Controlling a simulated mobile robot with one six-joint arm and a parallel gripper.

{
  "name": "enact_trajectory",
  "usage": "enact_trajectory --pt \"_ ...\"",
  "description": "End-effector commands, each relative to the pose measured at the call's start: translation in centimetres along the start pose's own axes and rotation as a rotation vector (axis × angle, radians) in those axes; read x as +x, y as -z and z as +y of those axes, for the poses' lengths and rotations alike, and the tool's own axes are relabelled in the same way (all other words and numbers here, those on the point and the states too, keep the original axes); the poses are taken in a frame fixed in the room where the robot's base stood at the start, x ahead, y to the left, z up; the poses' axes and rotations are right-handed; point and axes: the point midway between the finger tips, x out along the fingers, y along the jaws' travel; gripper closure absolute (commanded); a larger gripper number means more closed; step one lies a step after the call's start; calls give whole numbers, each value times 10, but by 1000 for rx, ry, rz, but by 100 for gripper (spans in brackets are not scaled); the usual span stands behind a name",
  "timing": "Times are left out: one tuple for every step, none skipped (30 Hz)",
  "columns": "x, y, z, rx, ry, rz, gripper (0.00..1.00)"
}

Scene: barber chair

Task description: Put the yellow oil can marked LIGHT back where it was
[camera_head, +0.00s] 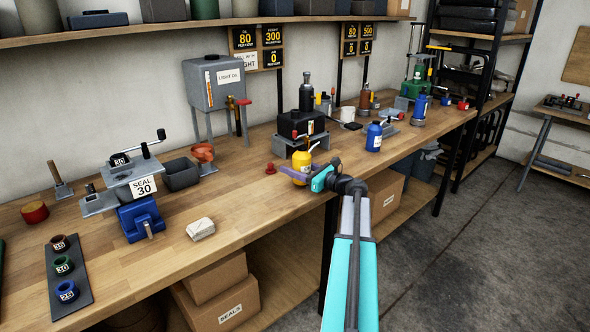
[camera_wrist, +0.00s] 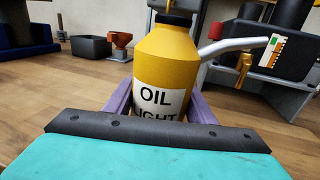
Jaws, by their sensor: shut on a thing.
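The yellow oil can (camera_head: 301,169) is at the front edge of the wooden workbench, held by my gripper (camera_head: 304,176). In the wrist view the can (camera_wrist: 166,62) stands upright between the purple fingers, with a white label reading OIL and, partly covered, LIGHT. Its pale spout points right. My gripper (camera_wrist: 160,105) is shut around the can's body. The can's base is hidden behind the gripper, so I cannot tell whether it touches the bench. A grey tank (camera_head: 214,84) labelled LIGHT OIL stands on legs at the back of the bench.
A black machine (camera_head: 301,124) on a grey base stands just behind the can. A blue oil can (camera_head: 374,137) stands to the right, and a small red object (camera_head: 270,169) lies to the left. A white block (camera_head: 201,229) lies on the bench (camera_head: 240,202), with bare wood around it.

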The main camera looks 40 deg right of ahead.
Motion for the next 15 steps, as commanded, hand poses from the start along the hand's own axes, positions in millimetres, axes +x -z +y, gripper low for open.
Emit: enact_trajectory --pt "0 4 0 1 0 -1 90" --pt "0 5 0 0 -1 -1 90" --pt "0 7 0 -1 -1 -1 90" --pt "0 8 0 -1 -1 -1 90" --pt "0 8 0 -1 -1 -2 90" --pt "0 9 0 -2 -1 -2 90" --pt "0 9 0 -2 -1 -2 90" --pt "0 8 0 -2 -1 -2 90" --pt "0 8 0 -2 -1 -2 90" --pt "0 8 0 -2 -1 -2 90" --pt "0 8 0 -1 -1 -2 90" --pt "0 8 0 -1 -1 -2 90" --pt "0 9 1 -1 -1 -2 90" --pt "1 9 1 -1 -1 -2 90" --pt "1 10 1 -1 -1 -2 90"
